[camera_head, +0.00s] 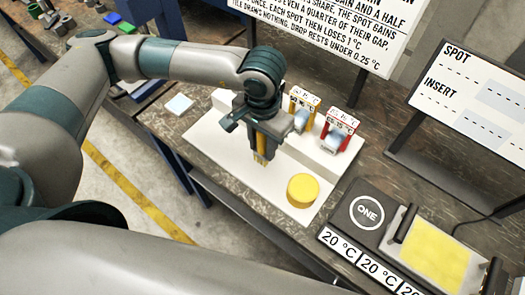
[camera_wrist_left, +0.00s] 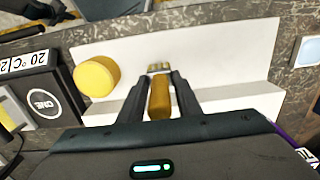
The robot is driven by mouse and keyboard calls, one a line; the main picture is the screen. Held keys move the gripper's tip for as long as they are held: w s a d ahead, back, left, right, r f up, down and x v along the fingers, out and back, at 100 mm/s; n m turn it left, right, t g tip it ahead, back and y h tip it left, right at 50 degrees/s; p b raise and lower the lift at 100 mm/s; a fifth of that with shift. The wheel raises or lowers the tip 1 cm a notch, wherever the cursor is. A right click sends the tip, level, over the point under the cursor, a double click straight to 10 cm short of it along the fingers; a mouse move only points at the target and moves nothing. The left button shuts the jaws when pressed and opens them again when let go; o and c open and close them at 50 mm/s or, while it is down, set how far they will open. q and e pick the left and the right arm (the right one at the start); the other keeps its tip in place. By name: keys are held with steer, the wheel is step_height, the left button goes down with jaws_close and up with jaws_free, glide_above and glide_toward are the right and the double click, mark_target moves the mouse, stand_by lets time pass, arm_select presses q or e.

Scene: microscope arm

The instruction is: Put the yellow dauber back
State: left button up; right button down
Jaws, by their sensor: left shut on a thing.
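My left gripper (camera_head: 263,150) is shut on the yellow dauber (camera_head: 260,158), which points down over the white board (camera_head: 215,145). In the left wrist view the dauber (camera_wrist_left: 160,98) lies between the two fingers. A small yellow piece with dark marks (camera_wrist_left: 159,67) shows just past the fingertips. I cannot tell whether the dauber touches the board. A round yellow block (camera_head: 302,190) stands near the board's front edge; it also shows in the left wrist view (camera_wrist_left: 97,75), to the left of the fingers. My right gripper is out of view.
A yellow-framed holder (camera_head: 304,98) and a red-framed holder (camera_head: 341,122) stand behind the gripper, each with a pale blue piece. A dark device marked ONE (camera_head: 367,212) with a yellow plate (camera_head: 435,250) is at right. A pale square tile (camera_head: 179,104) lies left of the board.

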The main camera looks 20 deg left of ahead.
mark_target(262, 154)
arm_select(q)
step_height(262, 154, down, 2)
steer(key=shift+f+p, duration=0.2)
steer(key=shift+p, duration=0.85)
steer(key=shift+f, duration=0.65)
steer(key=shift+f, duration=0.2)
steer(key=o, duration=0.9)
steer(key=shift+o, duration=1.3)
steer(key=shift+r, duration=0.1)
